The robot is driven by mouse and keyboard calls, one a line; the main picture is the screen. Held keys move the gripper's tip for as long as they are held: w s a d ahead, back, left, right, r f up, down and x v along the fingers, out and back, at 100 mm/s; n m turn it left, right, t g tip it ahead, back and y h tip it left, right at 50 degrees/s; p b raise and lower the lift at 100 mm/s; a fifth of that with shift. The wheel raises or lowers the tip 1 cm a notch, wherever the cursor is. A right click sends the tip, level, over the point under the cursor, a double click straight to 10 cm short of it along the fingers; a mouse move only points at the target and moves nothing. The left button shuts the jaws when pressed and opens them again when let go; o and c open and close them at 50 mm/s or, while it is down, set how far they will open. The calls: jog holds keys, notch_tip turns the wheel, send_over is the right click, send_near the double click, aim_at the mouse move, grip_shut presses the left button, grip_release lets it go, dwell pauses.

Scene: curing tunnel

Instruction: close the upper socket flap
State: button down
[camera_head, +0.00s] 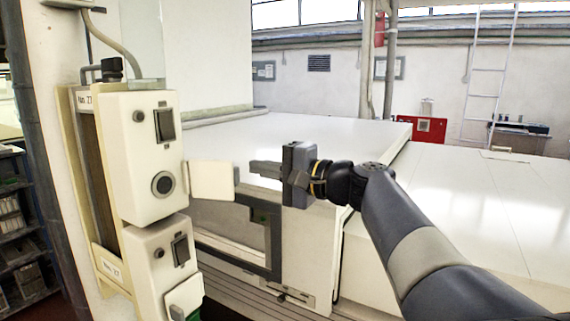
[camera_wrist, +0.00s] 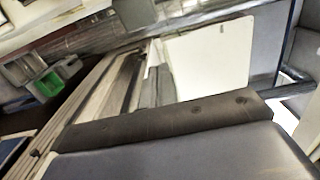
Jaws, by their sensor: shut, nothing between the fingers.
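The upper socket (camera_head: 163,184) is a round grey inlet on the front of the upper cream box (camera_head: 140,140). Its pale upper flap (camera_head: 211,180) stands open, swung out to the right of the box, leaving the socket uncovered. My gripper (camera_head: 254,169) is shut and empty, to the right of the flap, with its fingers pointing left toward the flap's free edge. I cannot tell whether they touch. In the wrist view, a pale panel (camera_wrist: 208,62), apparently the flap, shows beyond my dark finger edge.
A lower cream box (camera_head: 160,262) with its own flap (camera_head: 184,297) sits directly below; something green shows beneath that flap. A white machine housing (camera_head: 300,140) lies behind and below my gripper, with a dark-framed opening (camera_head: 275,242). Shelving (camera_head: 20,235) stands at far left.

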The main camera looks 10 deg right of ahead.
aim_at(215, 176)
jog(key=s+a, duration=0.1)
jog(key=s+a+p, duration=0.1)
jog(key=s, duration=0.1)
jog(key=shift+a, duration=0.15)
jog(key=shift+s, duration=0.1)
dwell(0.4)
